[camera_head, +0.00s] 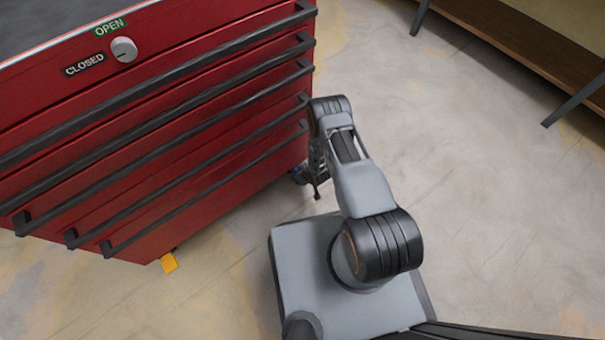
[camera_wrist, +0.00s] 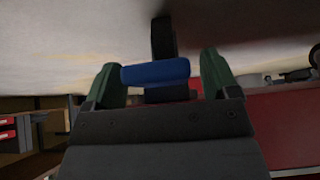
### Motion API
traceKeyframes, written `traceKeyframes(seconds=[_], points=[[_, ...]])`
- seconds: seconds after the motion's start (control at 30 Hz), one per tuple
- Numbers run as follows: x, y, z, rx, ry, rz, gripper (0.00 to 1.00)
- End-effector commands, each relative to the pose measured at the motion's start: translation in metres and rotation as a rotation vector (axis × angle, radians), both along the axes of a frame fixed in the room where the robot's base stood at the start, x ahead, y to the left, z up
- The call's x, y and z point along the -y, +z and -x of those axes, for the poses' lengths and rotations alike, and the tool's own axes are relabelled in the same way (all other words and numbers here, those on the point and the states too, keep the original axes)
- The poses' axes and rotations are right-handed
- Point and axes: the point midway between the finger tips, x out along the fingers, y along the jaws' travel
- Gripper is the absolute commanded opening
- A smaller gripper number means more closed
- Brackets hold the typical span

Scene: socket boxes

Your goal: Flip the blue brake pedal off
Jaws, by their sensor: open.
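The blue brake pedal (camera_wrist: 155,73) shows in the wrist view as a short blue bar. It lies between the two green fingers of my gripper (camera_wrist: 160,62), which are apart. In the camera_head view, my gripper (camera_head: 317,187) is low by the right corner of the red tool cabinet (camera_head: 160,150). A small bit of the blue pedal (camera_head: 297,171) shows there, mostly hidden by the cabinet and my gripper.
A dark caster wheel (camera_wrist: 163,38) stands behind the pedal in the wrist view. A yellow pedal (camera_head: 169,262) sticks out under the cabinet's near corner. Black drawer handles (camera_head: 190,137) run along the cabinet front. The floor (camera_head: 480,200) to the right is clear up to a wooden bench (camera_head: 520,45).

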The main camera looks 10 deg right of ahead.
Motion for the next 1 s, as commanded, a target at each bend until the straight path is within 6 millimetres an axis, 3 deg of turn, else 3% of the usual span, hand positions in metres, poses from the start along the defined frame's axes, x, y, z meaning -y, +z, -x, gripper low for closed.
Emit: traceKeyframes(seconds=[0.23,0.7,1.0], points=[[0.003,0.01,0.004,0.002,-0.001,-0.001,0.81],[0.025,0.086,0.05,0.0,-0.004,-0.001,0.81],[0.033,0.111,0.068,0.001,-0.002,-0.001,0.81]])
